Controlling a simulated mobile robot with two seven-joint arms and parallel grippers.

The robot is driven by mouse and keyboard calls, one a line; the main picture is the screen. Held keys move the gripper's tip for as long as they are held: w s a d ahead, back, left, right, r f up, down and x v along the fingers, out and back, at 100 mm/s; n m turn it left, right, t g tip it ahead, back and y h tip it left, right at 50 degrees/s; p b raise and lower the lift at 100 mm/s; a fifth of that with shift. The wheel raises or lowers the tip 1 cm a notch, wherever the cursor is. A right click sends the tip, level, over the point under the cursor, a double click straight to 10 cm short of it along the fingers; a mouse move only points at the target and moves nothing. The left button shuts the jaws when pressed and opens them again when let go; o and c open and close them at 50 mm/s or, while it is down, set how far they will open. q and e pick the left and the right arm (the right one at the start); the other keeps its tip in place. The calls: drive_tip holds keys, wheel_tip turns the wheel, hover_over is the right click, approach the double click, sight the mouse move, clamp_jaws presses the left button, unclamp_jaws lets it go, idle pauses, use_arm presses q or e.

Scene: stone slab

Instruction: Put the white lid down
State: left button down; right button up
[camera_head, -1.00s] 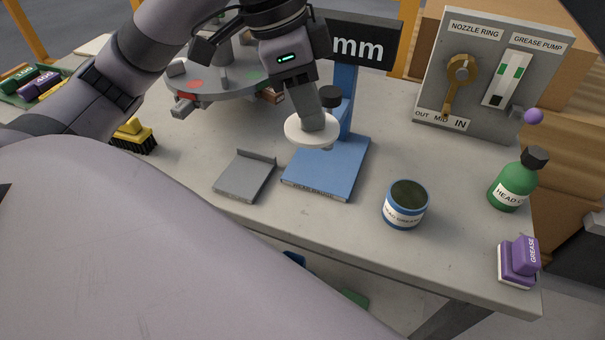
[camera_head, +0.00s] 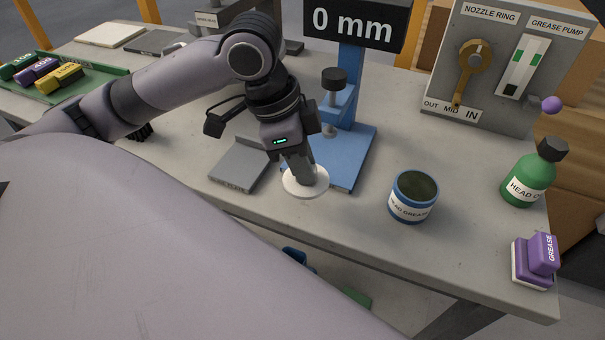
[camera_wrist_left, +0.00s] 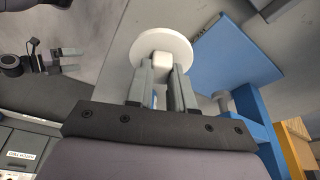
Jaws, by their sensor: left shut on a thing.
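The white lid (camera_head: 306,182) is a round disc with a raised knob. My left gripper (camera_head: 303,174) is shut on its knob and holds it near the front edge of the bench, between the grey plate and the open jar. In the left wrist view the lid (camera_wrist_left: 163,45) sits beyond the fingertips of my left gripper (camera_wrist_left: 162,72). I cannot tell whether the lid touches the bench top. The jar (camera_head: 414,197), blue and white and labelled grease, stands open to the right of the lid.
A blue gauge stand (camera_head: 352,150) with a "0 mm" display (camera_head: 353,24) is just behind the lid. A grey plate (camera_head: 240,165) lies left. A green bottle (camera_head: 530,180) and purple block (camera_head: 536,260) stand right. Bare bench (camera_head: 340,215) lies between lid and jar.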

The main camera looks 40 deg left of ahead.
use_arm(q)
wheel_tip(320, 180, down, 5)
drive_tip(key=shift+r+b, duration=0.2)
drive_tip(key=shift+b, duration=0.35)
drive_tip(key=shift+f, duration=0.1)
drive_tip(key=c, duration=1)
unclamp_jaws()
drive_tip(key=p+v, duration=0.2)
drive_tip(key=v, duration=1)
drive_tip(key=shift+p, duration=0.35)
